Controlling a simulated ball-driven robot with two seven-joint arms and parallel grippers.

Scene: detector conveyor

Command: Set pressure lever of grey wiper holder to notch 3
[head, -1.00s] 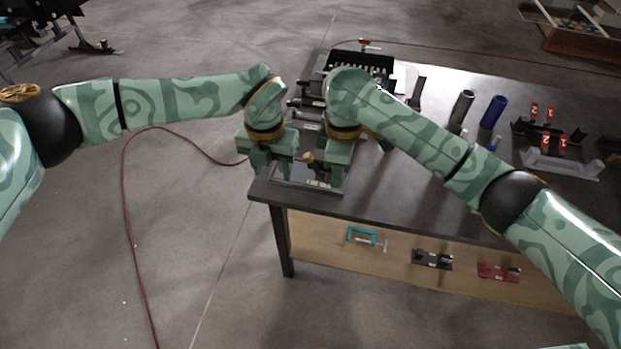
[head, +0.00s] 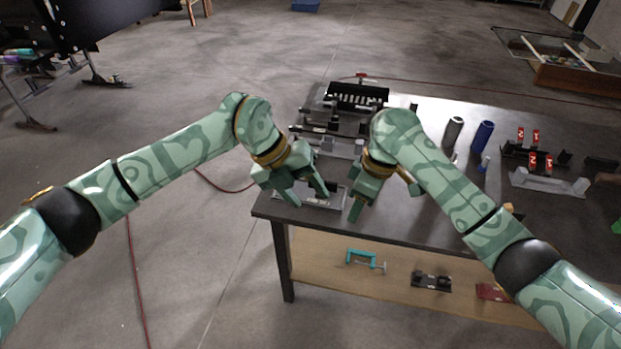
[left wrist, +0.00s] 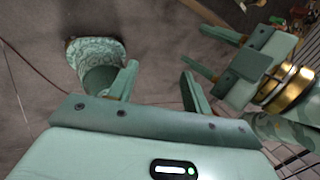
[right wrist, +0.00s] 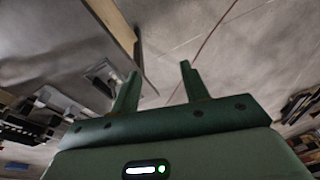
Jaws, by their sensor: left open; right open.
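A grey base (head: 324,200), likely the grey wiper holder, lies at the table's near left corner. It is partly hidden behind my grippers, and I cannot make out its lever or notches. A grey base also shows at the table edge in the right wrist view (right wrist: 103,80). My left gripper (head: 303,190) is open and empty, tilted over the left part of the base. My right gripper (head: 385,198) is open and empty, to the right of the base. The left wrist view shows the left jaws (left wrist: 158,75) over floor, with the right gripper (left wrist: 205,50) close by.
A black conveyor assembly (head: 357,96) stands behind the grippers. Dark grey (head: 453,133) and blue (head: 483,137) cylinders stand to the right, with red-tagged holders (head: 535,150) and a grey bracket (head: 548,182) beyond. A teal clamp (head: 365,260) lies on the lower shelf.

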